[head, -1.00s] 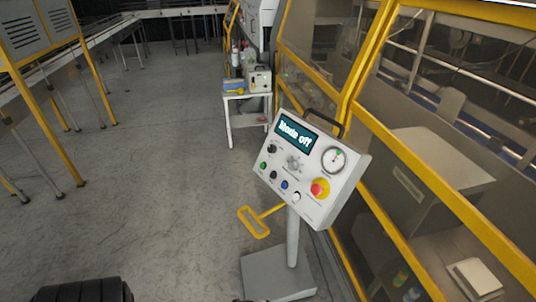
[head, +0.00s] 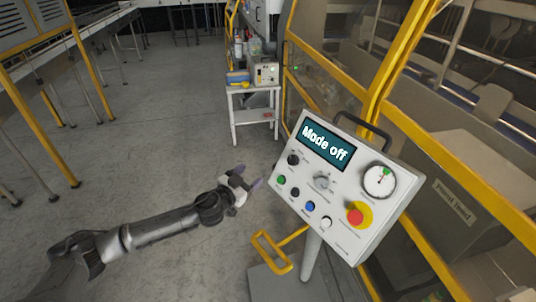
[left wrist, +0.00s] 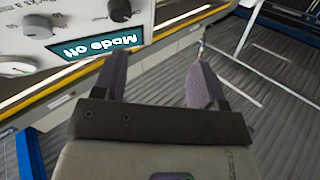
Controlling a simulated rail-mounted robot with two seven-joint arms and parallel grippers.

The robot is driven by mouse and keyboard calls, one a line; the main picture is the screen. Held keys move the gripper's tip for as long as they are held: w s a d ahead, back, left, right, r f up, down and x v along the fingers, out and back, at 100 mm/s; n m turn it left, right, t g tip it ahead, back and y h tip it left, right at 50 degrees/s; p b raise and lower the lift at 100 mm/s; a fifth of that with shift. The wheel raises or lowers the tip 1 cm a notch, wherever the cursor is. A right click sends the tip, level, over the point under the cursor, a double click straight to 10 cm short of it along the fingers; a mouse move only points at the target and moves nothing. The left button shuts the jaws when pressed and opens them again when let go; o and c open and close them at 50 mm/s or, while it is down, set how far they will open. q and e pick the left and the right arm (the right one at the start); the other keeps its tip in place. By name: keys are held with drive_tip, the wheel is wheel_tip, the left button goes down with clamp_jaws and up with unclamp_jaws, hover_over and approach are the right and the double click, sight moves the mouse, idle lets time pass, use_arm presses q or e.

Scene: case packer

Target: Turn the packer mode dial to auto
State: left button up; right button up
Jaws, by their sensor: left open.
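The control panel (head: 338,232) is a tilted white box on a post, and its screen (head: 327,146) reads "Mode off". A grey dial (head: 321,181) sits at the panel's middle below the screen, and a black knob (head: 293,159) sits at its upper left. I cannot tell from the labels which one is the mode dial. My left gripper (head: 252,187) is open and empty, just left of the panel and apart from it. In the left wrist view its two fingers (left wrist: 160,80) are spread, with the panel upside down at the upper left. My right gripper is not in view.
The panel also carries a red emergency button (head: 355,215), a round gauge (head: 379,180) and several small buttons. A yellow-framed machine enclosure (head: 373,75) stands close behind at right. A small white table (head: 233,108) stands farther back. The floor at left is open.

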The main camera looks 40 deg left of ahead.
use_arm(q)
drive_tip(key=d+n+h, duration=0.2)
drive_tip(key=d+h, duration=0.1)
drive_tip(key=n+p, duration=0.2)
drive_tip(key=p, duration=0.1)
approach(291, 160)
drive_tip(key=w, duration=0.6)
drive_tip(key=shift+w+d, duration=0.25)
drive_tip(key=shift+w, duration=1.05)
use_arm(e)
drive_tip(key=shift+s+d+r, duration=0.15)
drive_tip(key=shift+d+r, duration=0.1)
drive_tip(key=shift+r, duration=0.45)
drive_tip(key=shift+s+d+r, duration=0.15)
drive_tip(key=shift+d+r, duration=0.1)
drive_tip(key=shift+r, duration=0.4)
use_arm(q)
drive_tip(key=c, duration=0.9)
drive_tip(key=shift+m, duration=0.3)
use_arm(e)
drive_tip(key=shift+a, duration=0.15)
